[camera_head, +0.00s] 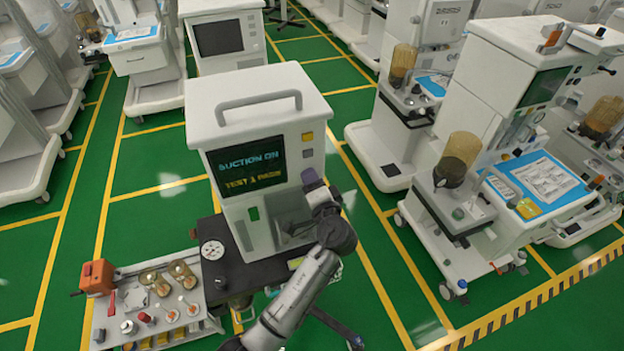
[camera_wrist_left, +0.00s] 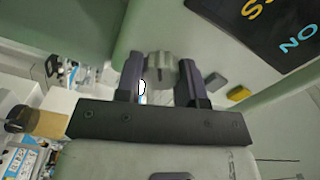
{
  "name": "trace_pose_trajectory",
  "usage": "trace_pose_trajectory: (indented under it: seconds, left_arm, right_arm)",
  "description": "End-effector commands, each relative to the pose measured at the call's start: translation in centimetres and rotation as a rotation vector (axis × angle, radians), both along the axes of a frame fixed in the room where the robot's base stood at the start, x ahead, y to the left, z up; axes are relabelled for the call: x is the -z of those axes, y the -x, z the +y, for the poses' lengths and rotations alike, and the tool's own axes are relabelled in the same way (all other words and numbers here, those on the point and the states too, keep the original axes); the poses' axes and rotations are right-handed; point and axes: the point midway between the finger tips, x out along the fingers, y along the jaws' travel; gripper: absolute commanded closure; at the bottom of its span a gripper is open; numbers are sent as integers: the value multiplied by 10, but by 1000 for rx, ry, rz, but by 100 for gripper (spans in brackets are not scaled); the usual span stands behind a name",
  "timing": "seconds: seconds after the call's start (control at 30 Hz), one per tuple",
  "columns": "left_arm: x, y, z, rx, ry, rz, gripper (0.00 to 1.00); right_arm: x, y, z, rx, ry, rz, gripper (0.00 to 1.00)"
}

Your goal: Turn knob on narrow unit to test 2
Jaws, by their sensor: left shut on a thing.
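The narrow unit (camera_head: 258,92) is a white box with a top handle, in the middle of the head view. Its dark screen (camera_head: 247,168) shows "SUCTION ON" in cyan and a yellow line starting with "TEST", whose number is hard to read. My left gripper (camera_head: 311,181) is at the right part of the unit's front, beside the screen, and hides the knob there. In the left wrist view the grey knob (camera_wrist_left: 161,71) sits between the two dark fingers of my left gripper (camera_wrist_left: 160,65), which is shut on it. My right gripper is not in view.
A yellow button (camera_head: 307,137) and a grey one lie on the unit's front above my gripper. A side tray (camera_head: 205,325) with jars and small parts stands at lower left. White carts (camera_head: 520,60) stand at right. Green floor is open between them.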

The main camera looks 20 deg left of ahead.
Motion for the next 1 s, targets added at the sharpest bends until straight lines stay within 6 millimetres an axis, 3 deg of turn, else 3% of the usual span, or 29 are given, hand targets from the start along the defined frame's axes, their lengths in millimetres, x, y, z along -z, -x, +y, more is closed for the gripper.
trace_pose_trajectory:
  seconds: [0.43, 0.47, 0.7, 1.0]
  left_arm:
    - [1, 0, 0, -1, -5, 5, 88]
    - [1, 0, 0, -1, -5, 5, 62]
    - [0, 0, 0, 0, -5, 4, 39]
    - [0, 1, -1, 0, -4, 3, 39]
  right_arm:
    - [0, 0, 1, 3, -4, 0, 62]
    - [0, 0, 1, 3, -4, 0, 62]
    - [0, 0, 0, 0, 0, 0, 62]
    - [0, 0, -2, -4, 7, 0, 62]
